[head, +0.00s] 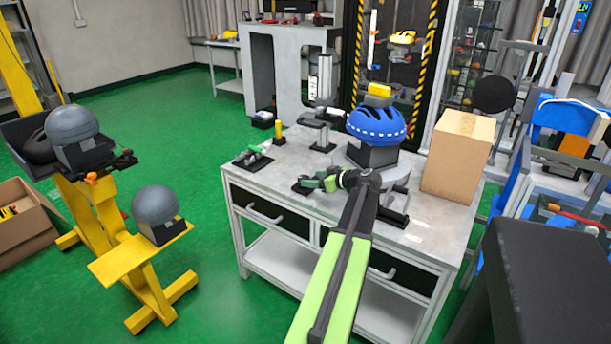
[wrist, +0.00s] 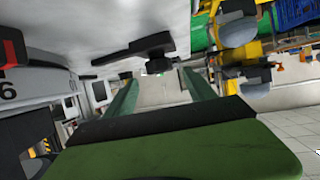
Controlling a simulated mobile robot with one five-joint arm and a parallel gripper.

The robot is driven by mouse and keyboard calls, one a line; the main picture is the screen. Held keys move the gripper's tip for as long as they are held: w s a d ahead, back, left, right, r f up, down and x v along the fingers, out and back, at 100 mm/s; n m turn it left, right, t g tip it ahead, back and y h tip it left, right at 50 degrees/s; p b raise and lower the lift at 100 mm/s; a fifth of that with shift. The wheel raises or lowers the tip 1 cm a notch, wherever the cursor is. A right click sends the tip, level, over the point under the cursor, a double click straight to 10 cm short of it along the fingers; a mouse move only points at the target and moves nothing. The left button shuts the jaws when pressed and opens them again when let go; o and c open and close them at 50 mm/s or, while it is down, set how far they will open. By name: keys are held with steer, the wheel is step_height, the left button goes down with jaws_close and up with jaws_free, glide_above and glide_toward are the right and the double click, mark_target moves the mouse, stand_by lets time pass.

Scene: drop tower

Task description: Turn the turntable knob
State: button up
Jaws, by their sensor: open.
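A blue helmet (head: 377,124) sits on a dark block (head: 372,154) above a grey round turntable (head: 398,171) on the metal workbench. My gripper (head: 316,182) reaches low over the bench top, left of the turntable. Its green fingers are apart and empty. In the wrist view, a black knob (wrist: 158,62) on a flat black arm (wrist: 130,51) lies ahead, roughly in line with the gap between my fingers (wrist: 160,78). I cannot tell if they touch it. In the head view, my gripper partly covers a black part (head: 303,187) at its tips.
A cardboard box (head: 458,157) stands at the bench's right end. Yellow stands with grey domes (head: 155,205) are left of the bench, across green floor.

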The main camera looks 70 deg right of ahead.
steer(key=p+v, duration=0.3)
steer(key=v, duration=0.8)
steer(key=shift+s, duration=0.2)
steer(key=shift+a, duration=0.1)
